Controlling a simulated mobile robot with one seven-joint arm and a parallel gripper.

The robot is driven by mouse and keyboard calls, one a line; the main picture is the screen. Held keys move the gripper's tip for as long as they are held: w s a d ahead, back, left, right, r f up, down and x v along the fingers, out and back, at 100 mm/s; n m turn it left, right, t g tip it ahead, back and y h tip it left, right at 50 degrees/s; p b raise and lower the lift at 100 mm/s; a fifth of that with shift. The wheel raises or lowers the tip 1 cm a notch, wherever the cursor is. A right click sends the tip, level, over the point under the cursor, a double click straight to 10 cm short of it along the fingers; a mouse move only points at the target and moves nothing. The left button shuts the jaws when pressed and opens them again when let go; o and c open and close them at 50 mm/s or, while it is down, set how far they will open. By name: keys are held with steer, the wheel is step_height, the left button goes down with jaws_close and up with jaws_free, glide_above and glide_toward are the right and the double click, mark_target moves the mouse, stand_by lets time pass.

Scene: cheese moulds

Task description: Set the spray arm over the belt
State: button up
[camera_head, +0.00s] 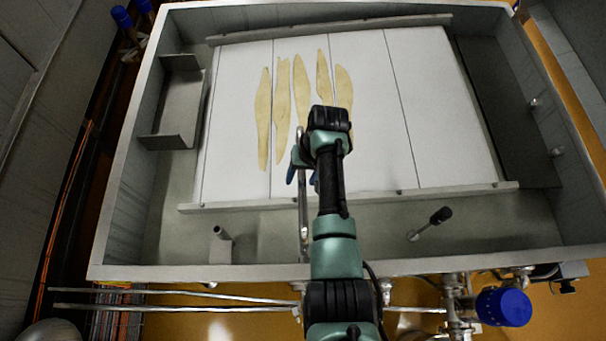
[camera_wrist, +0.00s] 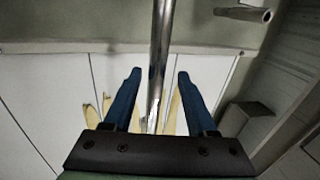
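The spray arm (camera_head: 303,222) is a thin shiny metal pipe that runs from the near wall of the vat over the near edge of the belt (camera_head: 440,115). The belt is white with dark seam lines and bears several pale yellow elongated pieces (camera_head: 264,118). My gripper (camera_head: 303,178) is over the belt's near part, with its blue fingers spread. In the wrist view the spray arm (camera_wrist: 160,45) passes between the fingers (camera_wrist: 159,75), with a gap on each side.
A short pipe stub (camera_head: 221,240) stands at the near left, and a black-knobbed lever (camera_head: 430,222) at the near right. A grey bracket (camera_head: 172,100) is on the left. The metal vat wall (camera_head: 124,170) surrounds the belt.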

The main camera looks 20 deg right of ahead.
steer(key=shift+d+r, duration=0.1)
steer(key=shift+d, duration=0.05)
step_height(320, 180, up, 13)
steer(key=d, duration=0.2)
steer(key=shift+s+d+f, duration=0.15)
steer(key=shift+s+f, duration=0.05)
steer(key=shift+s, duration=0.1)
stand_by(0.4)
